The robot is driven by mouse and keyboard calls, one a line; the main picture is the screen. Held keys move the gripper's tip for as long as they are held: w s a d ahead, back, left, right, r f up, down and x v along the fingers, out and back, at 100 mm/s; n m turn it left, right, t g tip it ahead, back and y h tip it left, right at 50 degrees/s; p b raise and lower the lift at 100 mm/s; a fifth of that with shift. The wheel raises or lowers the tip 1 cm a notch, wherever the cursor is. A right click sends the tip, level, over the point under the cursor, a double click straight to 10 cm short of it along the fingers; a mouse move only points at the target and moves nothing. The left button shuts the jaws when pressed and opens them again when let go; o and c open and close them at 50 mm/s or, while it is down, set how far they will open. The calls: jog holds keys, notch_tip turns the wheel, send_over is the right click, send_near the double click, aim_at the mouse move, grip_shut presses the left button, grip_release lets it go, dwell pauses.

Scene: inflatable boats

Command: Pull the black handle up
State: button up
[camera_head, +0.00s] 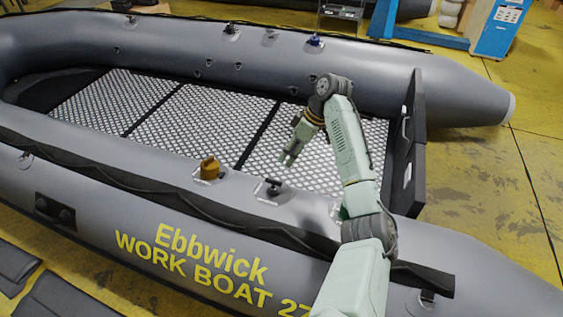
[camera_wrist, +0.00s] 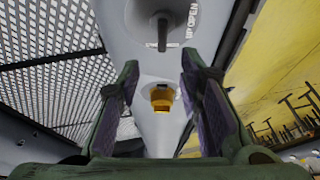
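The black handle (camera_head: 273,187) stands on the top of the boat's near grey tube, to the right of a brass-coloured fitting (camera_head: 209,168). In the wrist view the black handle (camera_wrist: 162,32) points down from a round base at the top, beside a white label that seems to end in "OPEN" (camera_wrist: 192,20). My gripper (camera_head: 288,160) is above the boat, a little beyond and above the handle, apart from it. In the wrist view my gripper (camera_wrist: 160,66) has its two fingers spread wide with nothing between them. The brass fitting (camera_wrist: 161,97) shows in the gap, farther off.
The inflatable boat (camera_head: 190,260) has a patterned floor (camera_head: 180,115) and a black transom board (camera_head: 412,150) right of my arm. More fittings sit on the far tube (camera_head: 316,42). A blue cabinet (camera_head: 500,28) stands at the upper right on yellow floor. Space around my gripper is clear.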

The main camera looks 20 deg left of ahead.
aim_at(274, 180)
jog(key=x, duration=0.5)
jog(key=p+x, duration=0.1)
jog(key=x, duration=0.4)
jog(key=shift+s+f+p, duration=0.3)
jog(key=shift+f, duration=0.05)
jog(key=shift+c, duration=0.5)
grip_shut()
